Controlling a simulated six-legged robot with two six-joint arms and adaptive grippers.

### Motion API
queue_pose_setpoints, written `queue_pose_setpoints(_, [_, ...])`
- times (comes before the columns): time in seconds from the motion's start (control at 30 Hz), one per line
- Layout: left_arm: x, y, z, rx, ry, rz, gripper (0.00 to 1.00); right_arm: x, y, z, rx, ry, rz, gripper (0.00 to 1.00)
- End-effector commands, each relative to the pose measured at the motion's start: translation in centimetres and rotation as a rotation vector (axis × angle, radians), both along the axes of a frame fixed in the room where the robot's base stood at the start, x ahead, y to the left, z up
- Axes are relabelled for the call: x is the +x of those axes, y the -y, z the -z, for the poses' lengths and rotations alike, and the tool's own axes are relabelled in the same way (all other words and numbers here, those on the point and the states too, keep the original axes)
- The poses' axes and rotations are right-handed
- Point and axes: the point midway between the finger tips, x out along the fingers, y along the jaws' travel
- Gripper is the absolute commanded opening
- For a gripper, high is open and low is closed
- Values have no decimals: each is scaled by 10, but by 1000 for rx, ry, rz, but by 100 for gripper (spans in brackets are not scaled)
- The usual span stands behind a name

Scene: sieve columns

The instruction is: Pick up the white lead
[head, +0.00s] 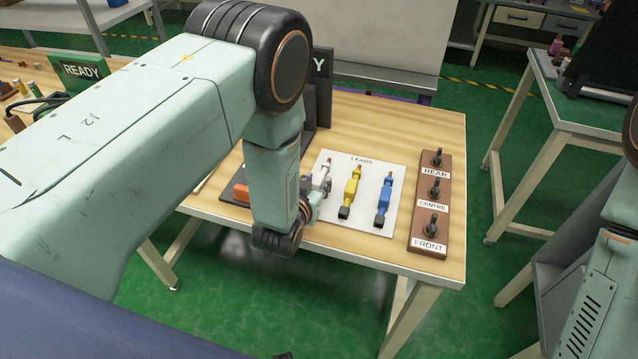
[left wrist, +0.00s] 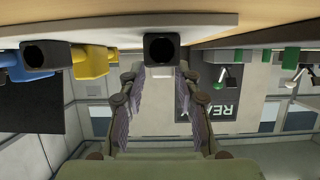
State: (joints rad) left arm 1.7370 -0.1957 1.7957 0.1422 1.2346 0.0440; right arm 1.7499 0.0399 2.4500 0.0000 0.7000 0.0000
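The white lead (head: 326,170) lies on a white board (head: 372,222) marked LEADS, left of the yellow lead (head: 351,187) and the blue lead (head: 384,202). My left gripper (head: 315,193) is down at the white lead; my wrist hides much of it in the head view. In the left wrist view, the black end of the white lead (left wrist: 161,48) faces the camera, in line with the gap of my left gripper (left wrist: 161,76). Its fingers stand apart on either side, open. Contact with the lead cannot be made out. My right gripper is out of view.
A brown block (head: 430,210) with REAR, CENTRE and FRONT posts stands right of the board. A READY sign (head: 80,70) is at the back left. An orange piece (head: 241,192) lies left of my wrist. The wooden table's front edge is close.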

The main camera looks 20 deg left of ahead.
Motion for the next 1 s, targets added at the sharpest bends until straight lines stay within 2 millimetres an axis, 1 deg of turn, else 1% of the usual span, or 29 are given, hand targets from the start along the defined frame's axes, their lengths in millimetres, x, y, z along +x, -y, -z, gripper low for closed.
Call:
queue_pose_setpoints(0.03, [0,0,0,0,0,0,26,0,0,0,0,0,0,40])
queue_pose_setpoints(0.33, [-1,0,0,0,-1,0,1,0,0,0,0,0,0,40])
queue_pose_setpoints(0.6, [-1,0,1,0,-3,0,0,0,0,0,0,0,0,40])
queue_pose_setpoints(0.7, [-1,0,-2,0,-2,0,0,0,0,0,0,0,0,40])
queue_pose_setpoints(0.77, [-1,0,-7,1,-2,1,0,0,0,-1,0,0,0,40])
queue_pose_setpoints(0.87, [0,0,-24,1,0,2,0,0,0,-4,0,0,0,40])
queue_pose_setpoints(1.0, [0,0,-54,2,3,1,0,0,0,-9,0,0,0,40])
